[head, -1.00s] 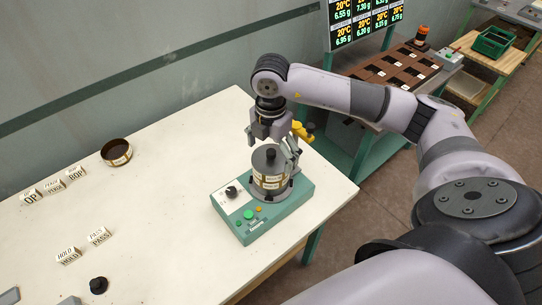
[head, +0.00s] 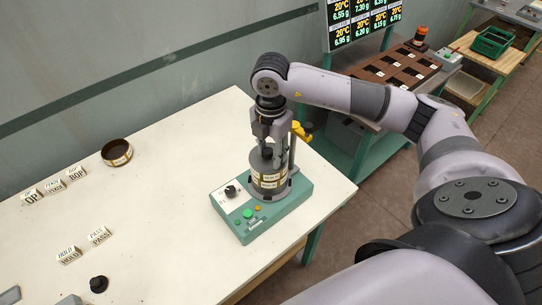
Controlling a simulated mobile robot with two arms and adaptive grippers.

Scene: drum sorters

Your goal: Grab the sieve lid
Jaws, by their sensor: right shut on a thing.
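The sieve lid (head: 258,163) is the grey top of the sieve stack (head: 269,181), which stands on the green shaker base (head: 262,208) near the table's right side. A dark knob rises from the lid's middle. My right gripper (head: 268,149) comes straight down from above and is shut on the knob of the lid. Its fingers partly hide the knob. The lid still sits on the stack. My left gripper is not in view.
A yellow clamp on a post (head: 298,132) stands close behind the stack on its right. An open brass-rimmed pan (head: 117,152), several label blocks (head: 69,256) and a black knob-shaped piece (head: 98,285) lie to the left. The table's middle is clear.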

